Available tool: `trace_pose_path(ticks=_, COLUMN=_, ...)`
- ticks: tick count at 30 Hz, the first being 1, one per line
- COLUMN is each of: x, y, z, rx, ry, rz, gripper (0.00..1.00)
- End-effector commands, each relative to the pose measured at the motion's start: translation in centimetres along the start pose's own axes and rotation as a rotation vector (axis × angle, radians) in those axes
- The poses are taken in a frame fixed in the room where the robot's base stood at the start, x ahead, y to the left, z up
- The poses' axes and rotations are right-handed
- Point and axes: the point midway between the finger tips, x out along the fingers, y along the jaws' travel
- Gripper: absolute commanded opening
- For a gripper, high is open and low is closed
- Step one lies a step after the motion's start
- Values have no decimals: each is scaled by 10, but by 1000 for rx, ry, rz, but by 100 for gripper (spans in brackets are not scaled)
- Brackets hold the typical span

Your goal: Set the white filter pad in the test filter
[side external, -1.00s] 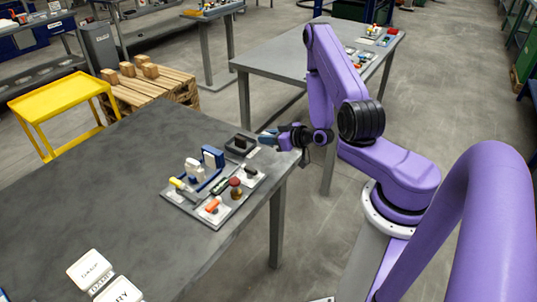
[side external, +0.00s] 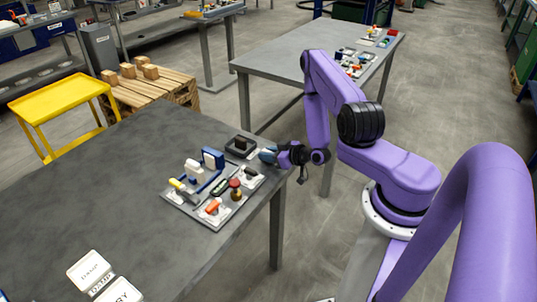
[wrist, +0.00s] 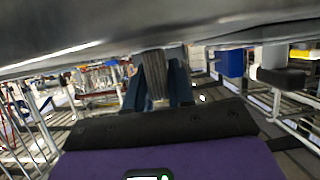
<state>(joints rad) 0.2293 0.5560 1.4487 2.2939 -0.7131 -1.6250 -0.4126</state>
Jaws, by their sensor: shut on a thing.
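My gripper (side external: 266,156) is low at the table's right edge, beside the black tray and the board. In the wrist view its blue fingers (wrist: 162,92) are shut on a grey ribbed piece (wrist: 165,68). I cannot tell whether this is the white filter pad; it looks dark there, and the side view is too small to show it. A small blue press-like unit (side external: 213,158) with white upright plates (side external: 194,170) stands on the board, to the left of my gripper. I cannot tell for certain that it is the test filter.
The grey board (side external: 215,212) also carries a yellow piece, an orange-red piece, a red-topped brass knob (side external: 236,189) and dark handles. A black tray (side external: 240,146) lies behind it. White label blocks (side external: 90,270) stand at the front. The table's left side (side external: 90,180) is clear.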

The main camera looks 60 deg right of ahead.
Motion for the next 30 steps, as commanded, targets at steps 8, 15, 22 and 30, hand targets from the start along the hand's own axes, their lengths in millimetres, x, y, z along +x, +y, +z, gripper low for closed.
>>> trace_pose_path(ticks=8, x=1, y=0, z=4, rx=1, ry=-1, rz=0, gripper=42)
trace_pose_path(ticks=15, x=1, y=0, z=4, rx=1, ry=-1, rz=0, gripper=48)
trace_pose_path(ticks=22, x=-10, y=1, z=4, rx=4, ry=-3, rz=3, gripper=48)
trace_pose_path(ticks=30, x=-52, y=1, z=4, rx=7, ry=-1, rz=4, gripper=48)
